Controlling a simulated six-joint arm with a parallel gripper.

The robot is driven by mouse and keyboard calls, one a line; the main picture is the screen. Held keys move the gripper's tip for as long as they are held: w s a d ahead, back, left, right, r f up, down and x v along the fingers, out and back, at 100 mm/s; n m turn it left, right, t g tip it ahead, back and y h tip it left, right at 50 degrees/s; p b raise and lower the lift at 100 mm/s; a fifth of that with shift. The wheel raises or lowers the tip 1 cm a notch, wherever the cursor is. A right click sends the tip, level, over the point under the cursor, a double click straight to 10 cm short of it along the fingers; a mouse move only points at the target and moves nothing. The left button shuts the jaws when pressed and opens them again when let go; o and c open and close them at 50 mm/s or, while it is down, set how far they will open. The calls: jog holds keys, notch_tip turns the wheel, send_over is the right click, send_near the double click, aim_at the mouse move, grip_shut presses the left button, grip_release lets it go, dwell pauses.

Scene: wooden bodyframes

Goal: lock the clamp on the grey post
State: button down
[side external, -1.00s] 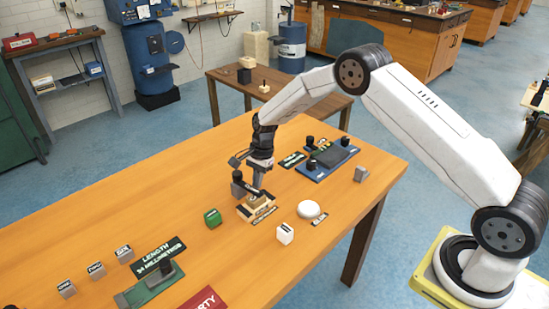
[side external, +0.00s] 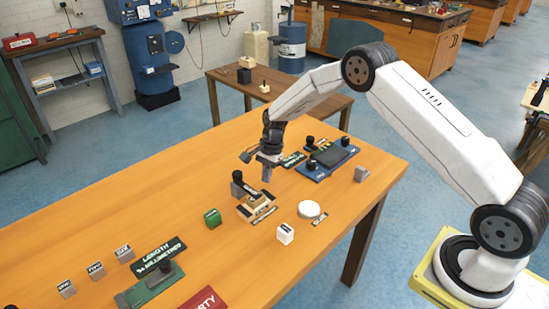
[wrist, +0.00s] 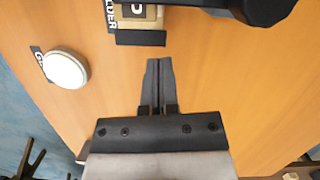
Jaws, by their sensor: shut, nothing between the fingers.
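My gripper (side external: 275,176) is above the table, right of and higher than the small wooden holder (side external: 262,203). Its fingers (wrist: 158,62) are together and empty in the wrist view. A dark upright part with a black knob (side external: 238,177) stands at the holder's back left; I cannot tell for certain whether this is the clamp and its post. In the wrist view a large black rounded part (wrist: 262,10) reaches over beside the light wooden block (wrist: 140,25), apart from my fingertips. Whether the clamp is locked does not show clearly.
A white round button (side external: 309,209), a white cube (side external: 285,234) and a green cube (side external: 213,217) lie near the holder. A blue fixture with black knobs (side external: 325,160) stands behind right. A green-based length gauge (side external: 150,287) is at front left. The table (side external: 130,220) is clear between.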

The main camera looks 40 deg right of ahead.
jog(key=v, duration=1)
jog(key=shift+s, duration=0.15)
jog(key=s+a+r+n+t+h, duration=0.1)
jog(key=s+a+r+n, duration=0.1)
jog(key=s+n, duration=0.6)
jog(key=s+a+r+n+t+h, duration=0.1)
jog(key=s+n, duration=0.7)
jog(key=s, duration=1)
jog(key=shift+a+r+t+h, duration=0.4)
jog(key=shift+a+r+t, duration=0.1)
jog(key=shift+a, duration=0.45)
